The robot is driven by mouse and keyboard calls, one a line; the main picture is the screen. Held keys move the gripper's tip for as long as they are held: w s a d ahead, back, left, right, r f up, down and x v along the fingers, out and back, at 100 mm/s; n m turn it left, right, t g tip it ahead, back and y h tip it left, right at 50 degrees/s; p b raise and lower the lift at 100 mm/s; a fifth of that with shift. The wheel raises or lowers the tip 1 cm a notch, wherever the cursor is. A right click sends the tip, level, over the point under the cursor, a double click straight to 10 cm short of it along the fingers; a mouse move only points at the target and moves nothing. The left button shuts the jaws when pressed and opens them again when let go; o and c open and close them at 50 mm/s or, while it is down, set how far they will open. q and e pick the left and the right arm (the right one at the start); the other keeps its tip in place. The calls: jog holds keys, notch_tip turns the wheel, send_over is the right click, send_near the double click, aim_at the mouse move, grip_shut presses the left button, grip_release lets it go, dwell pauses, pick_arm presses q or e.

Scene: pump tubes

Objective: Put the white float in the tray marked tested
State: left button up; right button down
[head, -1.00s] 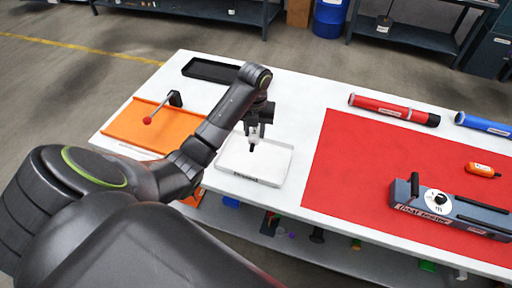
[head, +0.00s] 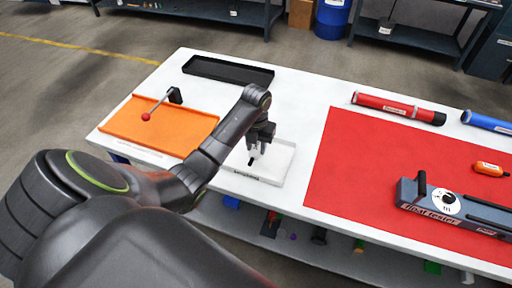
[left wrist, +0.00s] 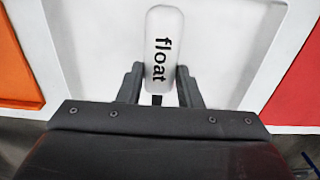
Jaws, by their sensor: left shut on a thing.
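The white float (left wrist: 165,40), a rounded rod with "float" in black letters, is between the fingers of my left gripper (left wrist: 158,88) in the left wrist view. The gripper is shut on it. In the head view my left gripper (head: 256,156) points down over the white tray (head: 279,161), and the float is mostly hidden there. The tray has a dark label on its front wall, too small to read surely. I cannot tell whether the float touches the tray floor. My right gripper is in neither view.
An orange tray (head: 140,128) with a red-knobbed lever lies left, a black tray (head: 228,72) behind. A red mat (head: 360,165) to the right bears the float tester (head: 450,205) and an orange float (head: 488,169). Red (head: 398,108) and blue (head: 487,123) tubes lie behind.

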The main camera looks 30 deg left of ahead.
aim_at(256, 147)
pick_arm(q)
jog(key=shift+f, duration=0.5)
jog(key=shift+f, duration=0.1)
jog(key=o, duration=1.1)
jog(key=shift+c, duration=0.2)
notch_tip(256, 147, up, 5)
jog(key=shift+w+b, duration=0.1)
jog(key=shift+b, duration=0.25)
notch_tip(256, 147, up, 7)
jog(key=p, duration=0.6)
